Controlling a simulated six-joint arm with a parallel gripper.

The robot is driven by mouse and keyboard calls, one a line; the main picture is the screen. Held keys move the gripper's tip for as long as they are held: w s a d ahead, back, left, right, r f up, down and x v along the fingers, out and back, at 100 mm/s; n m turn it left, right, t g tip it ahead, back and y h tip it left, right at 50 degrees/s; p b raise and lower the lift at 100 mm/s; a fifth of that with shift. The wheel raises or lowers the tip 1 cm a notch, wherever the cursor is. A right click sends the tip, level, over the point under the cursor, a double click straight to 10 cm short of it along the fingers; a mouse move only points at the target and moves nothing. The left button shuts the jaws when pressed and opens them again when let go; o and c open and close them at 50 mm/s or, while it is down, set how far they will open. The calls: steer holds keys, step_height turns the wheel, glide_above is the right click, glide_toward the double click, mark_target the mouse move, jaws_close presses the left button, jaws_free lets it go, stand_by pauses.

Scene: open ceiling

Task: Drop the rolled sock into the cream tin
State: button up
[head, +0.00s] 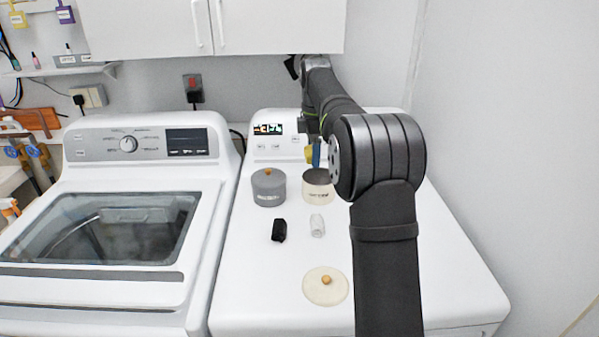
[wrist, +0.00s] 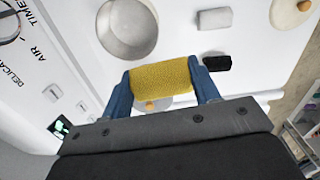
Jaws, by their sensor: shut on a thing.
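The yellow, knit-textured rolled sock (wrist: 162,79) is held between the two blue fingers of my gripper (wrist: 163,84). In the head view the sock (head: 309,156) shows small, just above and behind the cream tin (head: 318,192), partly hidden by my arm. The cream tin has no lid on, and in the wrist view its round inside (wrist: 127,30) looks empty. In that view the sock is beside the tin's mouth, not over it. My gripper (head: 314,157) is shut on the sock, clear of the dryer top.
A lidded grey tin (head: 268,190) with a wooden knob stands left of the cream tin. In front lie a black item (head: 279,230), a white roll (head: 317,226) and a cream lid (head: 325,288). The white top's front right is clear. A washer (head: 110,215) stands left.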

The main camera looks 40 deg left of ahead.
steer(key=w+r, duration=0.1)
steer(key=w, duration=0.5)
steer(key=shift+d+f, duration=0.2)
steer(key=shift+f, duration=2.55)
steer(key=o, duration=1)
steer(key=shift+o, duration=0.2)
steer(key=shift+r, duration=0.1)
step_height(320, 180, up, 12)
steer(key=shift+s, duration=0.1)
steer(key=shift+f, duration=0.25)
